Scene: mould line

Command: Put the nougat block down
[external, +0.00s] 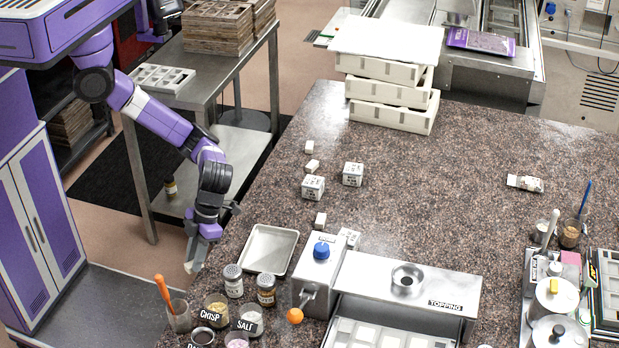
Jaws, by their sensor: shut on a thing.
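My gripper (194,262) hangs at the left edge of the granite worktop, pointing down, left of the small metal tray. It is shut on a small pale piece, which I take to be the nougat block (189,267); only a sliver shows at the fingertips, and the fingers hide the rest. Whether it touches anything below I cannot tell. Similar small cream blocks stand on the worktop, two near the back-left edge (309,147) (312,166) and one nearer the front (320,219).
The shallow metal tray (294,241) looks empty. Shakers (233,281) and ingredient cups (216,308) crowd the front-left corner. White printed cartons (353,174) stand mid-left. The steel topping machine (400,285) fills the front. White trays (392,115) are stacked behind. The worktop's middle is clear.

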